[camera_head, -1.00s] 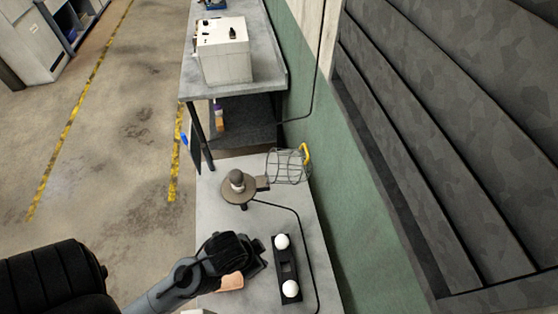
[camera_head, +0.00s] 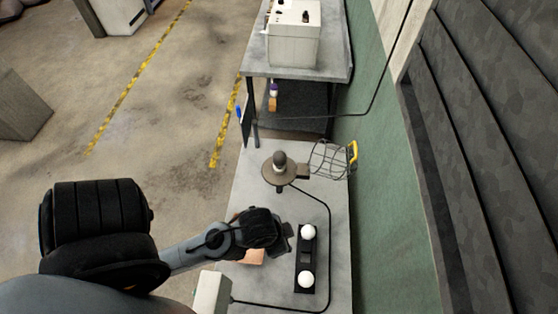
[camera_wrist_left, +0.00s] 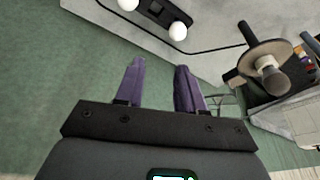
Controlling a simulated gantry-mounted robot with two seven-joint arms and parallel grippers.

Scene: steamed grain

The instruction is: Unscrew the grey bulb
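The grey bulb (camera_head: 279,158) stands upright in the middle of a round brown lamp disc (camera_head: 271,175) on the grey table. In the left wrist view the bulb (camera_wrist_left: 275,77) is at the right, on the disc (camera_wrist_left: 250,55). My left gripper (camera_wrist_left: 159,67) has two purple fingers spread apart with nothing between them. In the head view its arm comes in from the left, and the gripper body (camera_head: 268,232) is over the table, nearer than the lamp and apart from the bulb. Its fingertips are hidden there. My right gripper does not show.
A black holder (camera_head: 305,254) with two white bulbs (camera_head: 308,231) lies right of my left gripper. A wire cage (camera_head: 328,158) with a yellow handle is right of the lamp. A black cable (camera_head: 329,215) curves around the holder. A white box (camera_head: 210,291) stands near the front.

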